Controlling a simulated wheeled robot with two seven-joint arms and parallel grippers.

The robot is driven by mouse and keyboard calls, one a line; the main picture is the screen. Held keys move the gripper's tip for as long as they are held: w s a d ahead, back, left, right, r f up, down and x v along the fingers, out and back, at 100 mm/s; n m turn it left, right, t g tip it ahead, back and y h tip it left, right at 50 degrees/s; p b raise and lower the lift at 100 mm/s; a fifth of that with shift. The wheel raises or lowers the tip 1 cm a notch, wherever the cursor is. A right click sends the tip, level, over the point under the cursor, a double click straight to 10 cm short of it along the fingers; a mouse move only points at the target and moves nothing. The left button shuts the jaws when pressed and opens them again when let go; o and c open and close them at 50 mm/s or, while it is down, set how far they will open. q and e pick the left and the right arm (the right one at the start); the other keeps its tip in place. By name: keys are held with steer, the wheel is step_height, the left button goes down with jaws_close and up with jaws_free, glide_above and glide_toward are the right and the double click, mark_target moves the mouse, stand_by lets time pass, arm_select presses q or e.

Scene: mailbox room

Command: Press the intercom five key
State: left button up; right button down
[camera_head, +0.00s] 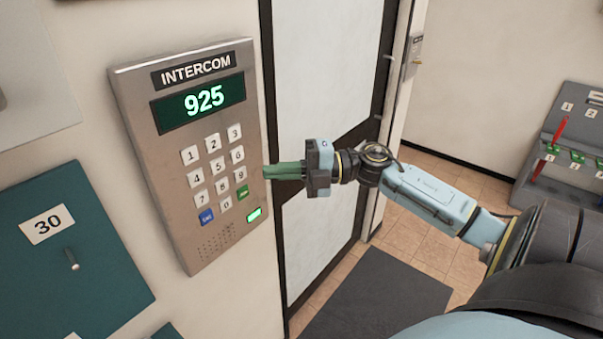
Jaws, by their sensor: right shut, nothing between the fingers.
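The intercom (185,235) is a grey metal panel on the wall at the left centre, with a display (201,101) that reads 925 in green. Its white number keys sit below the display. The five key (217,163) is in the middle of the second row, in plain view. My right gripper (268,172) is shut and empty, its green fingertips pointing left at the panel's right edge, level with the lower key rows. I cannot tell the exact gap between the fingertips and the panel. My left gripper is not in view.
A blue key (206,216) and a green key (242,192) flank the lower keys; a green light (254,215) glows below. A teal mailbox door (70,255) marked 30 is at left. A white door (325,70) stands behind my arm, and a numbered rack (575,130) at far right.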

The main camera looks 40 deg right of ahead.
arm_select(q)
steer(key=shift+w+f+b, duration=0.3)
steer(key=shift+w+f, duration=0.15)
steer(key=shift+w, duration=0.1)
arm_select(e)
steer(key=v, duration=0.4)
steer(key=shift+s, duration=0.15)
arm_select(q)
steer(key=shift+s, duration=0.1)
